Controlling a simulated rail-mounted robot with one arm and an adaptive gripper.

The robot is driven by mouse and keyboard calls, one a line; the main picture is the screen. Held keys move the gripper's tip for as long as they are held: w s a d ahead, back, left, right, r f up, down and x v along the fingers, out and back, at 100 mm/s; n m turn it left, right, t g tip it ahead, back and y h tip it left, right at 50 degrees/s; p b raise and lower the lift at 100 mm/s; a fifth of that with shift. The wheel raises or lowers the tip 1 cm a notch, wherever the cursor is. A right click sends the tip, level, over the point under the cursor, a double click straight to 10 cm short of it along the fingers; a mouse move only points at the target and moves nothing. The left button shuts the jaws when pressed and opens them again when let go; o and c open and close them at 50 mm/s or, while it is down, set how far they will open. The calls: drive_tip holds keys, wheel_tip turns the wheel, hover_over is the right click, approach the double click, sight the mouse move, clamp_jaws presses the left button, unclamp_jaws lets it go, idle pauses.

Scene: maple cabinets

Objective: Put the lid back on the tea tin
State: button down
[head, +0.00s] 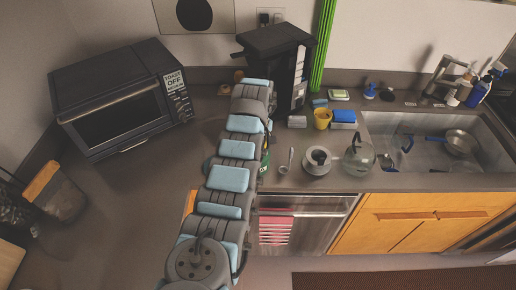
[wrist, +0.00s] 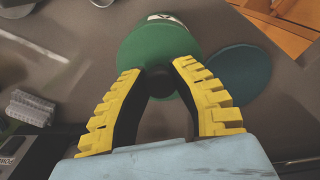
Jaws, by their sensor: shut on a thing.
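In the wrist view my gripper (wrist: 166,84) has its yellow-ridged fingers closed in on the dark knob of a green round lid (wrist: 150,45). The green tea tin, with a pale label (wrist: 166,17), shows just beyond the lid at the top edge. The lid overlaps the tin in this view, and I cannot tell whether they touch. In the head view a green bit of the tin (head: 265,163) shows beside my arm; my arm hides the gripper and the lid there.
A flat teal disc (wrist: 240,73) lies on the counter beside the tin. Right of my arm are a spoon (head: 290,160), a cup on saucers (head: 318,168) and a glass kettle (head: 358,160). A black coffee machine (head: 280,60) stands behind. The counter left of my arm is mostly clear.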

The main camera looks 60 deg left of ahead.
idle(0.4)
drive_tip(key=shift+c, duration=1.7)
unclamp_jaws()
drive_tip(key=shift+r, duration=0.1)
drive_tip(key=shift+r, duration=3.35)
clamp_jaws()
drive_tip(key=shift+f+b, duration=0.75)
drive_tip(key=shift+f, duration=2)
